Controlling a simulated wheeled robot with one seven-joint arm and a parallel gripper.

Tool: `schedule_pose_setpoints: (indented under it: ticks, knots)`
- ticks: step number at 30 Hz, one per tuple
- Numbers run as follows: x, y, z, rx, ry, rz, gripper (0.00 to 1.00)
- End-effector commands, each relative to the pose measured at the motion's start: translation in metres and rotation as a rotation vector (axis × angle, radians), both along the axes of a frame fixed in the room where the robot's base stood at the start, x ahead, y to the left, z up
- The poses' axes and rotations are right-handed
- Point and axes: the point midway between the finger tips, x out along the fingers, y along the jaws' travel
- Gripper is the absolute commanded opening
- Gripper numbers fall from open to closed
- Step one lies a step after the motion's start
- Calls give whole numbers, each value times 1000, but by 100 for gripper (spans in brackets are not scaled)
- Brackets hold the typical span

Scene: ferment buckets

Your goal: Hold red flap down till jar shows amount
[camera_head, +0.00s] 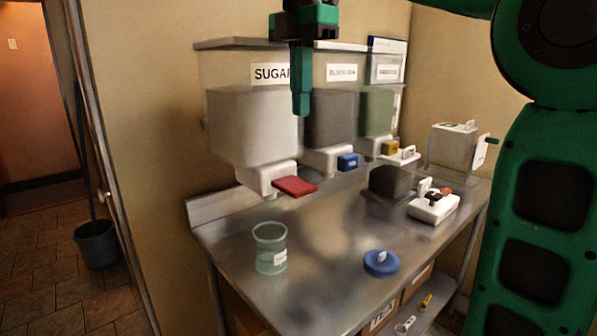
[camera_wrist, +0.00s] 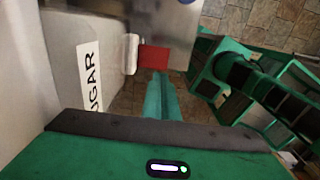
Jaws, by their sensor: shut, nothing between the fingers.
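The red flap (camera_head: 295,186) sticks out from the white spout of the sugar dispenser (camera_head: 252,125). It also shows in the wrist view (camera_wrist: 154,59), just beyond my fingertips. A clear greenish jar (camera_head: 270,248) with a small white label stands on the steel table, below the flap and slightly left. It looks empty; marks on it are too small to read. My gripper (camera_head: 301,112) is shut and empty, pointing down above the flap. In the wrist view my closed fingers (camera_wrist: 161,78) reach towards the flap. A gap shows between fingers and flap in the head view.
Dispensers with a blue flap (camera_head: 348,162) and a yellow flap (camera_head: 389,147) stand to the right. A blue lid (camera_head: 380,263), a dark block (camera_head: 389,182) and a white device (camera_head: 433,206) sit on the steel table (camera_head: 325,265). The table's front middle is clear.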

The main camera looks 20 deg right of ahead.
Motion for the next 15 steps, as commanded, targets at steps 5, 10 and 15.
schedule_pose_setpoints:
  ticks: [5,10,15]
  knots:
    - [0,0,-10,0,0,-1,0]
    - [-1,0,-36,0,3,-2,0]
    - [-1,-1,-67,0,3,-4,0]
